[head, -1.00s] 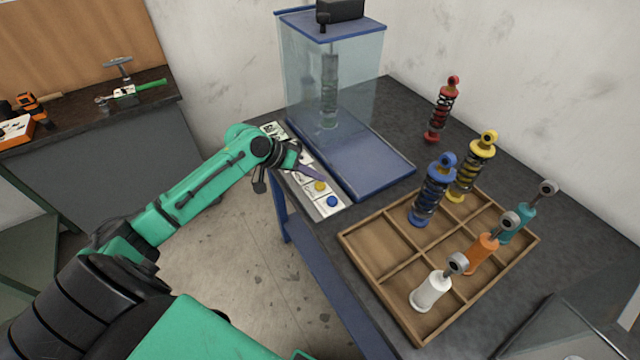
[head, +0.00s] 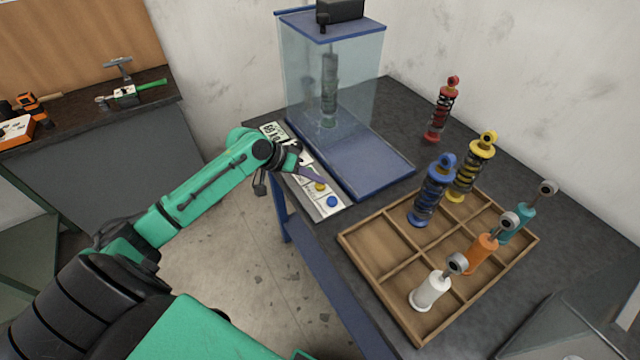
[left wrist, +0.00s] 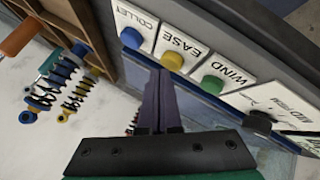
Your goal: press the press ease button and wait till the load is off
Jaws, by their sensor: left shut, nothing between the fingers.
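The press (head: 345,75) is a clear case on a blue base with a black unit on top and a grey column inside. Its button strip has a yellow button (head: 320,187), which the left wrist view shows labelled EASE (left wrist: 172,61). A blue COLLET button (left wrist: 131,38) and a green WIND button (left wrist: 212,86) flank it. My left gripper (head: 318,178) is shut and empty, and its purple fingertips (left wrist: 165,75) are right at the yellow button. I cannot tell whether they touch or push it. My right gripper is not in view.
A readout (head: 272,132) sits at the strip's far end; its figures are too small to read surely. A wooden tray (head: 385,290) holds a blue spring unit and several dampers. A red spring unit (head: 440,112) stands behind. A side bench (head: 80,100) bears tools.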

